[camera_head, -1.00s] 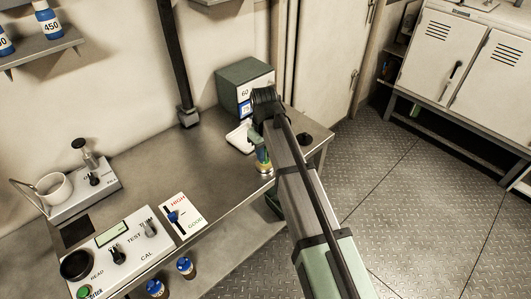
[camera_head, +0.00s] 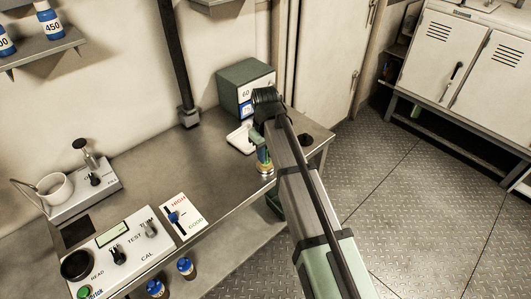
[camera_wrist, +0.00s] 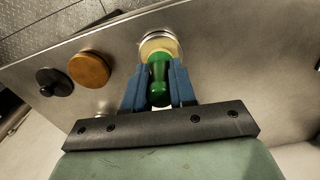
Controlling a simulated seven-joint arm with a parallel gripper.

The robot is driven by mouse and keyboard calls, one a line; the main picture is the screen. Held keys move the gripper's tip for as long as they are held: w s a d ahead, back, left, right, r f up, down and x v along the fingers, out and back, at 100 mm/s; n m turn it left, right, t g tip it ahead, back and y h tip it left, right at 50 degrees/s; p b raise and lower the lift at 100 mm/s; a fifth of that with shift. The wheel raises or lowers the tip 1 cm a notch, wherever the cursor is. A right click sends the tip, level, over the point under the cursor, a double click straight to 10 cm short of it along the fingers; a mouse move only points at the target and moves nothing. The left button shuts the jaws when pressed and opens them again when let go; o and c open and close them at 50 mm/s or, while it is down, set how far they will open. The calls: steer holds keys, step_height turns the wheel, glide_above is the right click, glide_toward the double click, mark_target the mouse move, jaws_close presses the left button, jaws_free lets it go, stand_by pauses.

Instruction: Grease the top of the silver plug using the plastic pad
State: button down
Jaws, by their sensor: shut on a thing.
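My gripper (camera_wrist: 160,90) has its blue fingers closed around a green handle (camera_wrist: 159,75), which belongs to the plastic pad. The pad's pale yellow end (camera_wrist: 158,47) is at the far end of the handle. It lies right over a round silver piece (camera_wrist: 160,31), which looks like the silver plug. The pad covers most of the plug's top, and I cannot tell whether they touch. In the head view, my gripper (camera_head: 261,142) points down over the silver plug (camera_head: 265,169) near the bench's front edge; the arm partly hides this spot.
An orange round piece (camera_wrist: 90,68) and a black knob (camera_wrist: 54,82) stand on the bench beside the plug. A white tray (camera_head: 239,138) and a grey-green box (camera_head: 245,85) are behind my gripper. A tester panel (camera_head: 122,250) sits at the left. The bench middle (camera_head: 165,165) is clear.

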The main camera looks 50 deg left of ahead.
steer(key=shift+r, duration=3.35)
steer(key=shift+f, duration=0.2)
steer(key=shift+f, duration=2.95)
steer(key=shift+f, duration=0.4)
steer(key=shift+d, duration=0.3)
steer(key=shift+a, duration=0.55)
steer(key=shift+d, duration=0.55)
steer(key=shift+a, duration=0.55)
steer(key=shift+d, duration=0.55)
